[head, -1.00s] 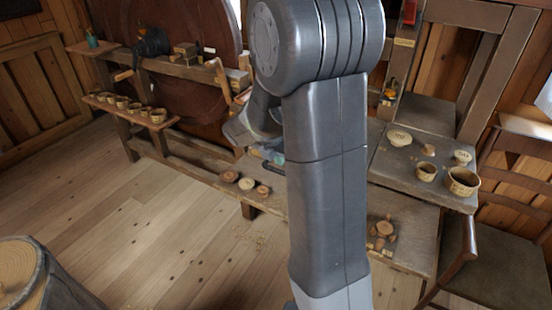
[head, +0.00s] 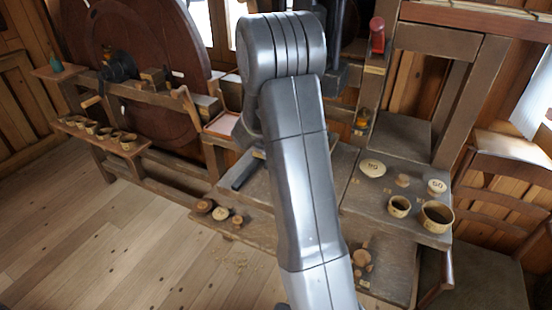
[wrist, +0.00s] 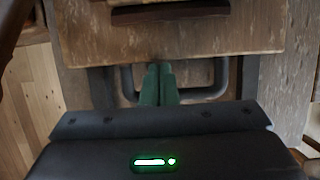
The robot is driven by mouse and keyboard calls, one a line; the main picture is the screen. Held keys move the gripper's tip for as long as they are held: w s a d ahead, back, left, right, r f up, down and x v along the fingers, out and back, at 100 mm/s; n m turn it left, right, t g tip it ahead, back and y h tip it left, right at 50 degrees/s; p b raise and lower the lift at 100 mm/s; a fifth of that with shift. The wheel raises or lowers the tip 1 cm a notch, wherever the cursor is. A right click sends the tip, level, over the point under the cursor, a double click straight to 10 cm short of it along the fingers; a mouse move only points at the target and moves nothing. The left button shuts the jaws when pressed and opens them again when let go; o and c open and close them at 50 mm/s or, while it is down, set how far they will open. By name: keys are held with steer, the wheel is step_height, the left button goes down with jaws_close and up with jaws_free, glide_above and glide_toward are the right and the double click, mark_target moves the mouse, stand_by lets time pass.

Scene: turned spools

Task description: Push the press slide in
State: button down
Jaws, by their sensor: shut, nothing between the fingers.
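In the wrist view a worn wooden board (wrist: 90,35), which looks like the press slide, has a dark U-shaped handle (wrist: 208,96) at its near edge. My gripper (wrist: 159,68) is shut and empty, its green fingers side by side. The fingertips lie over the space within the handle, close to the board's edge; I cannot tell whether they touch it. In the head view my arm hides the gripper and most of the press area. A dark metal bar (head: 241,170) shows left of my arm on the bench.
A dark upright metal column (head: 336,55) stands behind my arm. Bowls and discs rest on the right bench (head: 365,205). Small turned pieces lie on the low shelf (head: 255,236). A chair (head: 500,190) stands at the right. The floor (head: 110,225) at the left is clear.

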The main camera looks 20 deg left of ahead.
steer(key=shift+w+r, duration=0.1)
steer(key=shift+w, duration=0.2)
steer(key=shift+a+r+p, duration=0.1)
steer(key=shift+r+p, duration=0.35)
steer(key=shift+r, duration=0.1)
steer(key=p+v, duration=0.4)
steer(key=v, duration=0.5)
steer(key=shift+s+f+p, duration=0.15)
steer(key=shift+s+p, duration=0.15)
steer(key=shift+p, duration=0.05)
steer(key=shift+f, duration=0.1)
steer(key=shift+b+x, duration=2.7)
steer(key=shift+x, duration=2.15)
steer(key=shift+w, duration=0.1)
